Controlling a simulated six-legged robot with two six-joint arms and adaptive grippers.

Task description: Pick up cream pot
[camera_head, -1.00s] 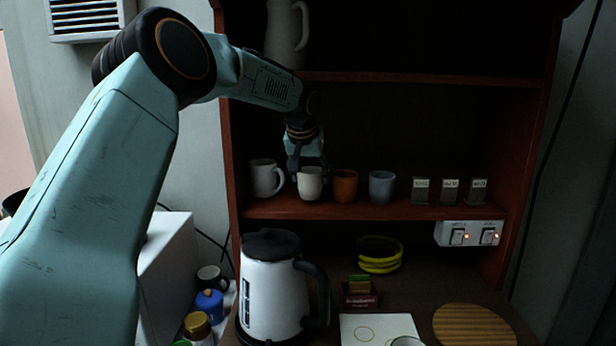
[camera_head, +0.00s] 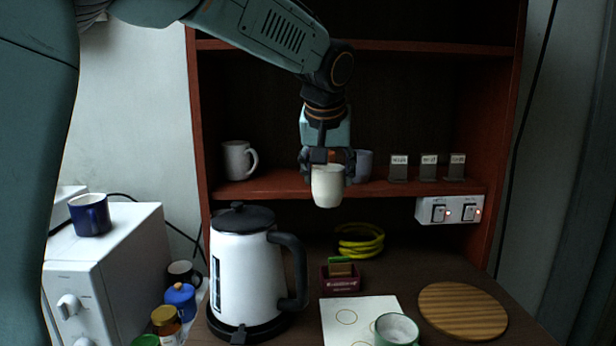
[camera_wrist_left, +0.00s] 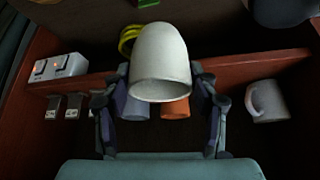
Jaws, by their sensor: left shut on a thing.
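The cream pot (camera_head: 327,188) is a small pale cup. It hangs upright in the air in front of the shelf in the head view. My left gripper (camera_head: 327,170) is shut on it, with a finger at each side near its rim. In the left wrist view the cream pot (camera_wrist_left: 160,62) fills the middle, between the two fingers of my left gripper (camera_wrist_left: 160,95). My right gripper is not in view.
A grey-white mug (camera_head: 236,160) and a bluish cup (camera_head: 364,166) stand on the shelf (camera_head: 270,185); an orange cup (camera_wrist_left: 176,109) is partly hidden. Below are a white kettle (camera_head: 240,270), a yellow coil (camera_head: 360,241), a white sheet (camera_head: 345,318), a green-white cup (camera_head: 397,330) and a round wooden board (camera_head: 462,310).

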